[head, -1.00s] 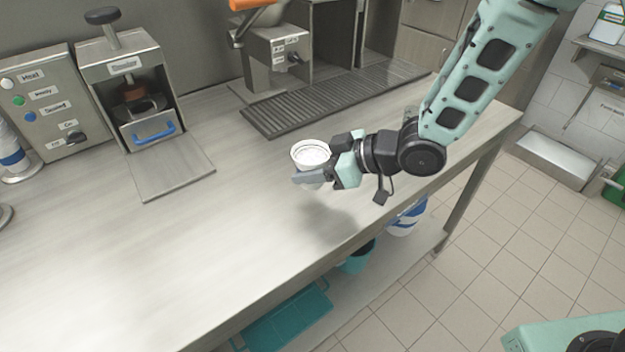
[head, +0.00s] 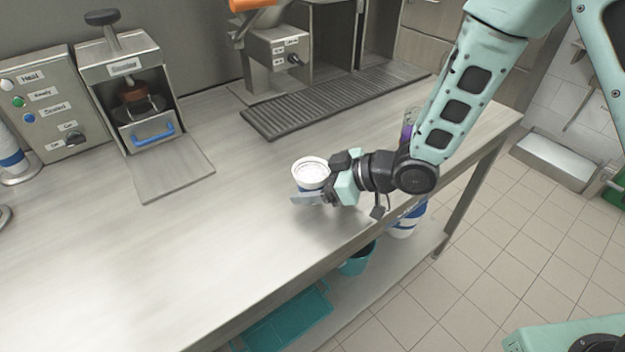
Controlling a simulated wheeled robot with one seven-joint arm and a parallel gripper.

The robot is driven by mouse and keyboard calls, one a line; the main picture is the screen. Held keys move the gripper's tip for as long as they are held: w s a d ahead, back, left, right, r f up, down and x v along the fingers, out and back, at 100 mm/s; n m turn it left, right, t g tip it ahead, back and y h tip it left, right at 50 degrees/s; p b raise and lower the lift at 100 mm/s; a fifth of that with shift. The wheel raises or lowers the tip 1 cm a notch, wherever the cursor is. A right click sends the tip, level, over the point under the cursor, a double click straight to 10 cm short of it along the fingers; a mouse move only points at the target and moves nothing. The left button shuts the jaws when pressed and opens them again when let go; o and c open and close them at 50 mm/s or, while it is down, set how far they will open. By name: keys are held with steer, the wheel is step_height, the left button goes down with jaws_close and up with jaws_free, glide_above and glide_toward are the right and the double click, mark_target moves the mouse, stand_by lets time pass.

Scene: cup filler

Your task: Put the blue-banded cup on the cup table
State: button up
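The blue-banded cup (head: 311,172) is white, with its blue band partly showing low on its side. It is upright, low over the front part of the steel counter (head: 235,215). It appears to stand on the counter, though its base is hidden by the near finger. My gripper (head: 322,182) comes from the right at cup height, with the cup between its fingers. The near finger lies in front of the cup, and its gap to the cup looks slightly widened. The far finger is partly hidden by the cup and gripper body. No separate table marked for cups shows.
A panel with buttons (head: 42,100) and a sealing machine (head: 130,95) stand at the back left. A dark drip grate (head: 335,100) lies behind the cup. A teal tray (head: 285,320) and buckets are on the shelf below. The counter left of the cup is clear.

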steer(key=shift+r, duration=0.2)
steer(key=shift+d+r, duration=0.1)
steer(key=shift+d, duration=0.15)
steer(key=s+d+r+m+t+h, duration=0.1)
steer(key=s+d+r+h, duration=0.15)
steer(key=d, duration=0.25)
steer(key=s+d+r+h, duration=0.1)
steer(key=d+r, duration=0.2)
steer(key=d, duration=0.1)
steer(key=s+d+r+m+g+h, duration=0.1)
steer(key=s+r+m+g+h, duration=0.1)
steer(key=s, duration=0.8)
steer(key=s+d+r+m+g+h, duration=0.1)
steer(key=s+r+m+g+h, duration=0.2)
steer(key=s, duration=0.7)
steer(key=shift+s+d+r+g+h, duration=0.15)
steer(key=shift+s+r+g+h, duration=0.25)
steer(key=shift+h, duration=0.75)
